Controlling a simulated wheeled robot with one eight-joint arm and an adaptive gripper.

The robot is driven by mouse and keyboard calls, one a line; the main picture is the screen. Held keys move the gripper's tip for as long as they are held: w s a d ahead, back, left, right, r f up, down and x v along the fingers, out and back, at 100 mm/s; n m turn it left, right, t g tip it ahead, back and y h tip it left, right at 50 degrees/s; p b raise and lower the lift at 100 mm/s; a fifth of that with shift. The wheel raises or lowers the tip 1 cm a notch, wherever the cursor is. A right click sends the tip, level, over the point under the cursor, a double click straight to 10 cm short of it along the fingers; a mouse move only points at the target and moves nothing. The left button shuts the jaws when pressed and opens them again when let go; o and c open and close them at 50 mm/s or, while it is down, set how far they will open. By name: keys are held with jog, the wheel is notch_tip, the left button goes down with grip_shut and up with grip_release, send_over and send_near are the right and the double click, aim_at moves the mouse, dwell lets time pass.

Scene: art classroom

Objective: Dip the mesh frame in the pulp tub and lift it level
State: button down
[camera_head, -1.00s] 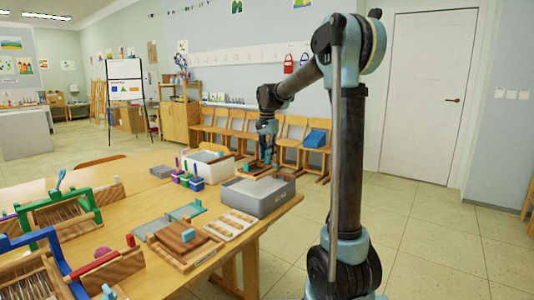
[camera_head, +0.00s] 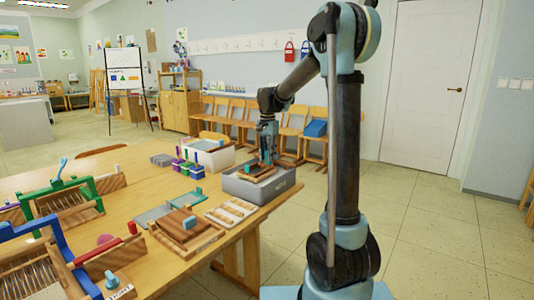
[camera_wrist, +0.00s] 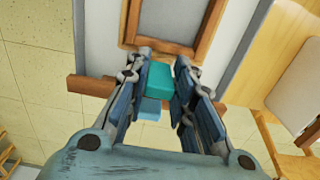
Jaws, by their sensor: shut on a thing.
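The mesh frame (camera_head: 254,174) has a brown wooden border and sits low within the opening of the grey pulp tub (camera_head: 272,190), at the table's right end. Its border also shows at the top of the wrist view (camera_wrist: 212,25), around a grey panel. My gripper (camera_head: 267,158) is above the frame, shut on its teal handle block (camera_wrist: 160,78). The frame looks about level. Its underside is hidden by the tub walls, so I cannot tell how deep it sits.
A white tub (camera_head: 212,157) stands behind, next to small coloured pots (camera_head: 188,168). A slatted wooden rack (camera_head: 231,212) and wooden boards (camera_head: 184,232) lie in front. Looms (camera_head: 65,205) fill the left. Chairs (camera_head: 235,112) line the wall behind.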

jog(key=shift+f, duration=2.25)
jog(key=shift+r, duration=3.5)
jog(key=shift+r, duration=2.5)
